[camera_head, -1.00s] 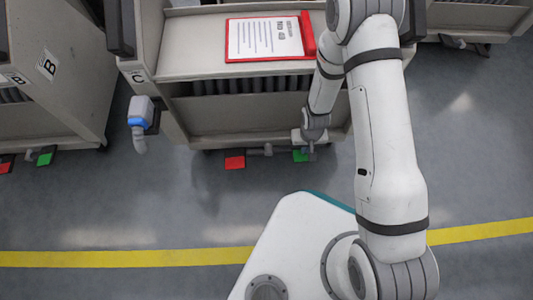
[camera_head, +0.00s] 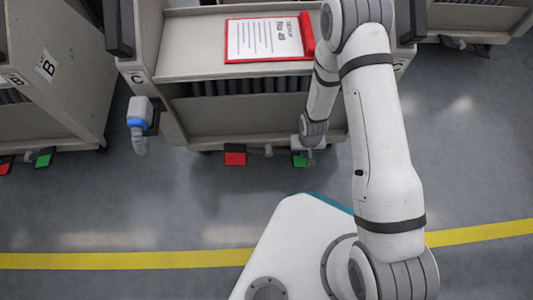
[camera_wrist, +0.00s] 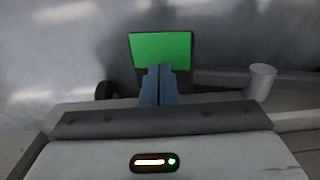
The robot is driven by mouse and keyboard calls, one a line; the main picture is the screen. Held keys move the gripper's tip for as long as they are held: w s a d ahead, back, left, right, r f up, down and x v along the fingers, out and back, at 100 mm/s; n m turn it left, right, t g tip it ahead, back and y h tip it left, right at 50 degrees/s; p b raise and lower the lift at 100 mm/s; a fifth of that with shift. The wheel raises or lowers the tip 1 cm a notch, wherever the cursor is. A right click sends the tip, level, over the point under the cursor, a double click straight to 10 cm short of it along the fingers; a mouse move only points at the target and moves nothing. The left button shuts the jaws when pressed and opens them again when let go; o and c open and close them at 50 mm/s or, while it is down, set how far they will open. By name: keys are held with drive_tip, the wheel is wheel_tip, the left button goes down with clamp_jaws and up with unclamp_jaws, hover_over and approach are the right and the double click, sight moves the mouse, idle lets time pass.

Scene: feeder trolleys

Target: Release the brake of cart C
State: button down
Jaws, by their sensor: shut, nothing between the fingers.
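Cart C (camera_head: 200,62) stands in front of me, with a letter C label on its left post. At its lower front edge are a red pedal (camera_head: 235,158) on the left and a green pedal (camera_head: 300,161) on the right. The red pedal sits raised, and the green one looks pressed down. My gripper (camera_head: 311,156) is down at the green pedal, partly hidden by my wrist. In the wrist view, its shut, empty fingers (camera_wrist: 159,70) overlap the edge of the green pedal (camera_wrist: 162,46) and appear to touch it.
A red clipboard (camera_head: 268,38) lies on cart C's top shelf. A white and blue device (camera_head: 140,112) hangs at its left side. Cart B (camera_head: 60,80) stands to the left with its own red and green pedals. The floor between my base and cart C is clear.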

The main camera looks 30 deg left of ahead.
drive_tip(key=shift+r, duration=0.1)
wheel_tip(320, 180, up, 10)
drive_tip(key=p, duration=0.8)
drive_tip(key=shift+p, duration=0.3)
drive_tip(key=shift+s, duration=0.1)
